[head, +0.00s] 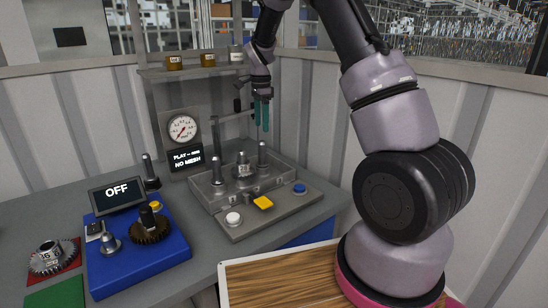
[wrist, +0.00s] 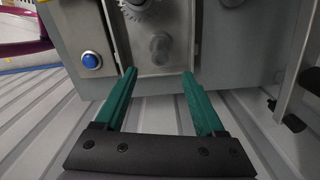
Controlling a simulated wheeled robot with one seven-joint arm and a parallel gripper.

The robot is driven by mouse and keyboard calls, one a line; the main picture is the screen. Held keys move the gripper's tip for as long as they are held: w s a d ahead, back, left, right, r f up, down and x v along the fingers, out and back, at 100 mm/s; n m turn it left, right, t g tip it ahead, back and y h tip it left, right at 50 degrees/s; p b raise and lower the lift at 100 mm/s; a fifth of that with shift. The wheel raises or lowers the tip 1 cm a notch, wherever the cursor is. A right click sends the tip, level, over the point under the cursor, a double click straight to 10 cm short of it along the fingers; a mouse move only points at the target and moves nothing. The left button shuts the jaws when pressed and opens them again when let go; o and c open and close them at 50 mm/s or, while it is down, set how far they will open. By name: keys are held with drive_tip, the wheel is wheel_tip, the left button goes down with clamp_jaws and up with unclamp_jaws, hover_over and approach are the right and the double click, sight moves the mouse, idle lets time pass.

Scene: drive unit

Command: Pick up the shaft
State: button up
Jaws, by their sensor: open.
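My gripper (head: 262,115) is open, with its teal fingers pointing down above the back right of the drive unit (head: 265,205). Upright grey posts stand in the unit's open box at the left (head: 216,170) and right (head: 263,154), with a grey gear (head: 243,168) between them. In the wrist view a post end (wrist: 160,47) shows beyond the gap between my fingertips (wrist: 159,74), with nothing held. The gear (wrist: 142,8) is cut by the top edge there. Another dark upright shaft (head: 149,172) stands on the table left of the unit. Which one is the task's shaft is unclear.
A blue pad (head: 130,268) with a dark brown gear (head: 150,228) and an OFF display (head: 116,195) lies left. A gauge panel (head: 183,130) and shelf (head: 190,70) stand behind. A grey bracket arm (head: 232,117) is close to my gripper. Ribbed walls (head: 318,130) enclose the right side.

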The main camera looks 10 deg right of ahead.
hover_over(262, 147)
drive_tip(key=w, duration=0.1)
drive_tip(key=f, duration=0.4)
drive_tip(key=shift+w+d, duration=0.2)
drive_tip(key=shift+d, duration=0.05)
drive_tip(key=shift+a+f, duration=0.1)
drive_tip(key=shift+f, duration=2.9)
clamp_jaws()
